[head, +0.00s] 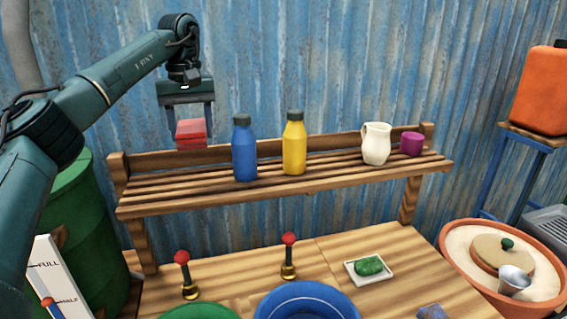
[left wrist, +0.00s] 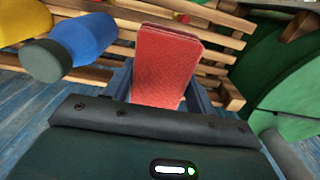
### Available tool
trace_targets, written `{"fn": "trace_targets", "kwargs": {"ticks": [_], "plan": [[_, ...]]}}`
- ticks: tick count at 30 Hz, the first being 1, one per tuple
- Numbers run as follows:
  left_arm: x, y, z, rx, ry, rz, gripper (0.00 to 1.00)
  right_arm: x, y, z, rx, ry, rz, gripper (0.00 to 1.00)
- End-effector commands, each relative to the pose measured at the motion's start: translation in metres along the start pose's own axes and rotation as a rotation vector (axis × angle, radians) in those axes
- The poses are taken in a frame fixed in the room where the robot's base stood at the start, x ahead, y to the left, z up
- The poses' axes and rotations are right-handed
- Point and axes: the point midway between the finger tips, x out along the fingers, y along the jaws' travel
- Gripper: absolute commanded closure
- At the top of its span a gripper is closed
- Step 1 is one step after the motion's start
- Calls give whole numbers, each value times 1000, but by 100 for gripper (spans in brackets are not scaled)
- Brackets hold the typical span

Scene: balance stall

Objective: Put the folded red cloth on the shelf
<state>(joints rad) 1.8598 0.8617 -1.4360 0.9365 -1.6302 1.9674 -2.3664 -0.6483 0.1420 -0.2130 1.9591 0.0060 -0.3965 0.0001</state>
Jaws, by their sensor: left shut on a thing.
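The folded red cloth (head: 191,133) is held in my left gripper (head: 188,122), above the left end of the slatted wooden shelf (head: 310,184). In the left wrist view the red cloth (left wrist: 167,65) stands out between the fingers, with shelf slats behind it. My left gripper is shut on the cloth. The cloth appears a little above the slats; I cannot tell if it touches the shelf's back rail. My right gripper is in neither view.
On the shelf stand a blue bottle (head: 244,152), a yellow bottle (head: 294,147), a cream jug (head: 376,143) and a purple cup (head: 411,144). The blue bottle is close right of the cloth. The shelf's left end looks bare. A green barrel (head: 85,220) stands left.

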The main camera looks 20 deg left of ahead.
Motion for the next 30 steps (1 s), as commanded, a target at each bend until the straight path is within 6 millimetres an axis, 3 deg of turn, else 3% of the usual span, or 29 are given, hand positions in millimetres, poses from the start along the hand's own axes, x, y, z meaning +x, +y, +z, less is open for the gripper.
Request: {"fn": "trace_targets", "kwargs": {"ticks": [3, 12, 24, 30], "plan": [[4, -1, 0, -2, -1, -2, 67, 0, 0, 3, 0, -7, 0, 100], [54, -1, 0, -2, -2, -2, 67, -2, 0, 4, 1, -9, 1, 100], [97, -1, 0, -1, -2, -2, 67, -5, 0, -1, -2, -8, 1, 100], [100, 0, 0, -2, 0, 1, 67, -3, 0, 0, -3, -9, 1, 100]]}}
